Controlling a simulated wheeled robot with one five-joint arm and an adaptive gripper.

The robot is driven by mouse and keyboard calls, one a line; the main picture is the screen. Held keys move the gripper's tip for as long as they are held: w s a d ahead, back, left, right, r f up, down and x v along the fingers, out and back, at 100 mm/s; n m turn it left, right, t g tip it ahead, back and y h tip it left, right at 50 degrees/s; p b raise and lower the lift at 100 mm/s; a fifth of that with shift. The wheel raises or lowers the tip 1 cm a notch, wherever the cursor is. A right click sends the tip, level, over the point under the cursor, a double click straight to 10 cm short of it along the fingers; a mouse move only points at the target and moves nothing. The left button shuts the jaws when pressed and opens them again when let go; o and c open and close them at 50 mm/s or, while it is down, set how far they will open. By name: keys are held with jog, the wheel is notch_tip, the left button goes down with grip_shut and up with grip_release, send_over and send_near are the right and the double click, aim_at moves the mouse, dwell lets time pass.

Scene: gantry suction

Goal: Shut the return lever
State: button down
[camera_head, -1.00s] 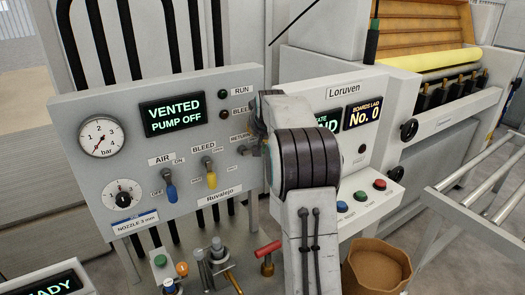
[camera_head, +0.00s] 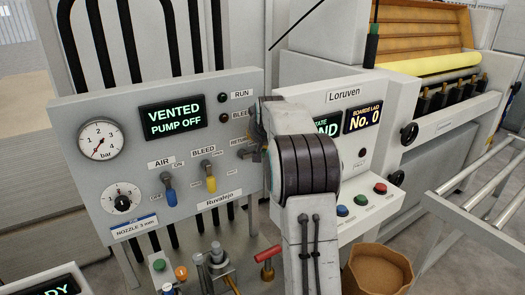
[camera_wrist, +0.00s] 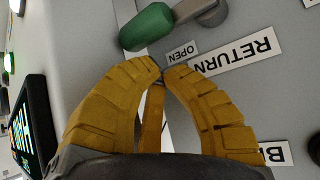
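The return lever's green handle (camera_wrist: 147,27) shows at the top of the wrist view, joined to a grey pivot arm (camera_wrist: 202,10). It lies on the grey panel above an OPEN label (camera_wrist: 181,53) and a RETURN label (camera_wrist: 238,56). My gripper (camera_wrist: 163,70) has yellow fingers with their tips drawn together, just below the handle in the picture and apart from it. Nothing shows between the tips. In the head view my arm covers most of the gripper and part of the RETURN label (camera_head: 243,141).
The panel carries a pressure gauge (camera_head: 100,139), a blue AIR switch (camera_head: 171,196), a yellow BLEED switch (camera_head: 211,183) and a display (camera_head: 172,117) reading VENTED PUMP OFF. A red-handled valve (camera_head: 267,254) stands below. The Loruven console (camera_head: 343,98) is close on the right.

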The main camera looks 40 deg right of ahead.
jog(key=shift+f, duration=0.25)
dwell(0.7)
jog(key=shift+f+b, duration=0.2)
jog(key=shift+b, duration=0.2)
